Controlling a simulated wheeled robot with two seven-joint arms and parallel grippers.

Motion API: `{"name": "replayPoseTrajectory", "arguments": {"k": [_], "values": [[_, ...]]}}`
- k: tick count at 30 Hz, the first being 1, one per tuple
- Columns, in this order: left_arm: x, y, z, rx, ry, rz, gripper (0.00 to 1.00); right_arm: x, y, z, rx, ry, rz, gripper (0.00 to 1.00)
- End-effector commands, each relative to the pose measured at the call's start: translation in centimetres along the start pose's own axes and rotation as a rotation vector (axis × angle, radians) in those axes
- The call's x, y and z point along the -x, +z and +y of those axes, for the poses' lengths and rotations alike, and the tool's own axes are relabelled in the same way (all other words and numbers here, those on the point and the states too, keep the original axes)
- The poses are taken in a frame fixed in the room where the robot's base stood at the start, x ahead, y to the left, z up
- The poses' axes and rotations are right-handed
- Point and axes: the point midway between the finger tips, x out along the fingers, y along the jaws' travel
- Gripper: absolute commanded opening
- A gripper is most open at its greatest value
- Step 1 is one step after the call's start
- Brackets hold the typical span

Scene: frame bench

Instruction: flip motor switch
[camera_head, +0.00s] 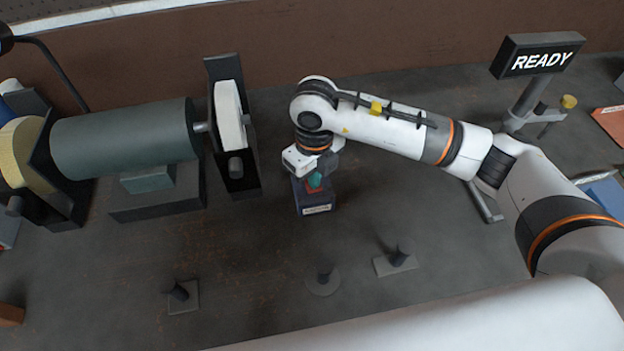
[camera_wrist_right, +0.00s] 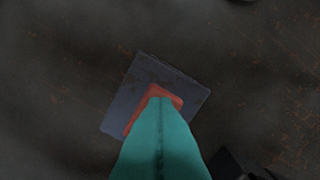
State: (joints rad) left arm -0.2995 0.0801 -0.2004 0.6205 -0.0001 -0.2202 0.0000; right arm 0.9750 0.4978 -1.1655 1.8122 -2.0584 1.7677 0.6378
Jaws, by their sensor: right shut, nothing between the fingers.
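The motor switch is a small dark blue-grey box (camera_head: 317,199) with a pale label on its front, standing on the bench in the middle of the head view. In the right wrist view its top (camera_wrist_right: 150,72) shows with a red rocker (camera_wrist_right: 172,98). My right gripper (camera_head: 314,181) points down over the box. Its teal fingers (camera_wrist_right: 160,108) are shut together with nothing between them. The tips overlap the red rocker in the wrist view; I cannot tell whether they touch it. The fingers hide part of the rocker. My left gripper is in neither view.
A grinder with a dark green motor (camera_head: 125,138) and a pale wheel (camera_head: 229,115) stands left of the switch. A READY sign (camera_head: 540,57) stands at the back right. Several small dark pegs on bases, one round (camera_head: 323,280), stand in front. The bench around the box is clear.

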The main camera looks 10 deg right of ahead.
Motion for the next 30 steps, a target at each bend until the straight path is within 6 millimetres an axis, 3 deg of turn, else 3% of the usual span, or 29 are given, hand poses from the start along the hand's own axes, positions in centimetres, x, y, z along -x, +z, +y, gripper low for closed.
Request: {"name": "replayPoseTrajectory", "arguments": {"k": [17,30], "values": [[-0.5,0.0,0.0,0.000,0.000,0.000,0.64,-0.5,0.0,0.0,-0.001,0.001,0.000,0.00],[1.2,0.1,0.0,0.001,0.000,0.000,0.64,2.8,0.0,0.0,0.000,0.000,0.001,0.00]]}}
